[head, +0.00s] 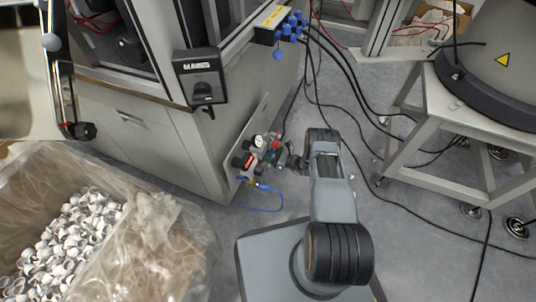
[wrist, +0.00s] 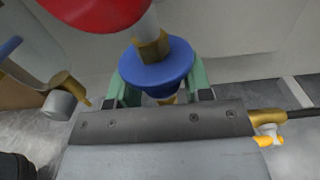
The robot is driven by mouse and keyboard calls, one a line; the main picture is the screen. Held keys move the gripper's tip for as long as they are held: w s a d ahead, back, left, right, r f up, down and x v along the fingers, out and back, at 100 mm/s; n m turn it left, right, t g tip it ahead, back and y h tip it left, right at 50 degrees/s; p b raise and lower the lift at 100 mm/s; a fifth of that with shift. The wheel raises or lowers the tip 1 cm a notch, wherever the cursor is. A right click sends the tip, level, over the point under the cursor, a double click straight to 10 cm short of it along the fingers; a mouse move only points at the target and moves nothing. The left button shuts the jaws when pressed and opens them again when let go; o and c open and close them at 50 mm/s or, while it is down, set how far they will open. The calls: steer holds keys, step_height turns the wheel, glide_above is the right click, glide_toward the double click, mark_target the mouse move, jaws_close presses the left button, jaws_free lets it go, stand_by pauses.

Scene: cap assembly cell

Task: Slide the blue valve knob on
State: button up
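The blue valve knob (wrist: 156,66) is a round, tapered collar below a brass hex nut on a pale stem, in the upper middle of the wrist view. My gripper (wrist: 160,96) has its two green fingers on either side of the knob's narrower lower part. The fingers stand wide apart, and gaps seem to show between them and the lower part. In the head view my gripper (head: 284,154) is at the small valve assembly (head: 258,158) on the cabinet's side. I cannot make out the blue knob there.
In the wrist view, a red round part (wrist: 95,10) is close above left, a brass fitting with a grey end (wrist: 60,104) is left, and a yellow-and-white fitting (wrist: 268,135) is right. A bin of white caps (head: 70,245) stands left; cables (head: 400,215) cross the floor.

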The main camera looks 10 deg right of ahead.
steer(key=shift+o, duration=0.8)
steer(key=shift+r, duration=0.15)
steer(key=p+v, duration=0.2)
steer(key=v, duration=1.1)
steer(key=shift+s+d, duration=0.25)
steer(key=shift+d, duration=0.1)
